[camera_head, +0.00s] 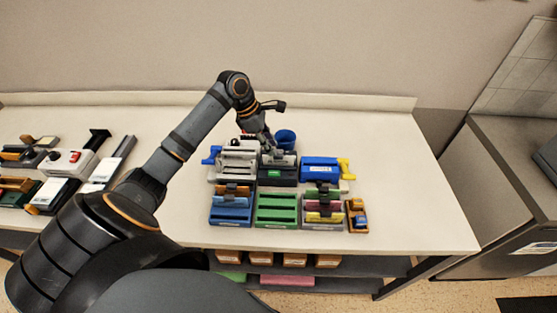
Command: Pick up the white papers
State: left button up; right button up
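My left arm reaches in from the left across the table. My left gripper (277,149) points down over the back middle of a cluster of small trays, close to a dark green-fronted holder (277,173). Its fingertips are too small and dark to tell whether they are open or shut, or whether they hold anything. I cannot make out the white papers for certain. Pale flat pieces show in a grey tray (237,162) left of the gripper, and a white-topped item (50,193) lies at the far left. My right gripper is not in view.
A blue cup (285,139) stands just behind the gripper. A blue box (320,170), a blue tray (231,212), a green tray (276,210) and a tray of coloured cards (323,212) crowd the middle. The table (415,200) is bare at right.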

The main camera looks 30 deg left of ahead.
aim_at(278, 155)
pick_arm(q)
jog(key=p+x, duration=0.1)
jog(key=x, duration=0.5)
jog(key=shift+w+a, duration=0.1)
jog(key=shift+w, duration=0.05)
jog(key=shift+w+f, duration=0.2)
jog(key=shift+f, duration=0.35)
jog(key=shift+s, duration=0.1)
jog(key=c, duration=0.5)
grip_shut()
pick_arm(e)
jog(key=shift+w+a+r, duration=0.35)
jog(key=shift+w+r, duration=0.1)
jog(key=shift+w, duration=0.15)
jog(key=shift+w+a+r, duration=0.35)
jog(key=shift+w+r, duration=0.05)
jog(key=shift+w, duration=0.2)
